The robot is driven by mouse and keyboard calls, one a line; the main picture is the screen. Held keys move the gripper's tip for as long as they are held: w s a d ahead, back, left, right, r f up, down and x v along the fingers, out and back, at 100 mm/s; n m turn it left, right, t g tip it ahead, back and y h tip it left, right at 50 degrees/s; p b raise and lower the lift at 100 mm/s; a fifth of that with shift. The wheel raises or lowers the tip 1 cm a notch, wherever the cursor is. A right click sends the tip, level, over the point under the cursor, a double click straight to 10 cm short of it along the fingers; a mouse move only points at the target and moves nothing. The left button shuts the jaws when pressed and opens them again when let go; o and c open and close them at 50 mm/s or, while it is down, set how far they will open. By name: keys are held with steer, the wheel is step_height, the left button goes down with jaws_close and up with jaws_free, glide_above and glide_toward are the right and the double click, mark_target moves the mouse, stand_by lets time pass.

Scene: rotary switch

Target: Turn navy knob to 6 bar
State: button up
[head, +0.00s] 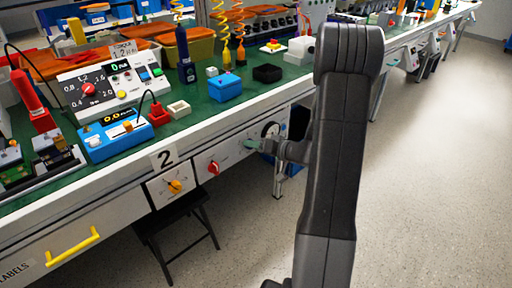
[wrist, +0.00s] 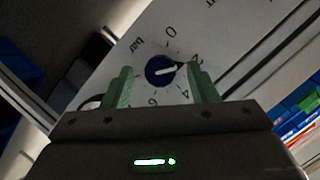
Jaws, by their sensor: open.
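The navy knob (wrist: 160,71) is a round dial on a pale panel in the wrist view, with a white pointer line aimed to the right, about at the 2. The marks 0, 4, 6 and "bar" stand around it; the 2 is partly hidden by the right finger. The 6 is at the lower left of the knob. My gripper (wrist: 160,74) is open, one green finger on each side of the knob in the picture. I cannot tell if the fingers touch it. In the head view my gripper (head: 252,144) is at the bench's front panel, and the knob cannot be made out.
A red knob (head: 213,168) and a yellow-orange knob (head: 174,187) sit on the front panel to the left. A round gauge (head: 270,129) is just right of my gripper. A black stool (head: 182,225) stands below the panel. The floor at right is clear.

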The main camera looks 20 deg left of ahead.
steer(key=shift+a, duration=0.1)
steer(key=c, duration=1)
steer(key=shift+o, duration=0.2)
steer(key=shift+f+m+b, duration=0.2)
steer(key=shift+m+b, duration=0.1)
steer(key=shift+b, duration=0.15)
steer(key=m+y+b, duration=0.1)
steer(key=m+y, duration=0.1)
steer(key=m, duration=0.5)
steer(key=m+t+y+b, duration=0.1)
steer(key=m+y, duration=0.1)
steer(key=m, duration=0.6)
steer(key=f+m+y+b, duration=0.1)
steer(key=m+y, duration=0.1)
steer(key=m, duration=0.5)
steer(key=shift+m+t+y, duration=0.3)
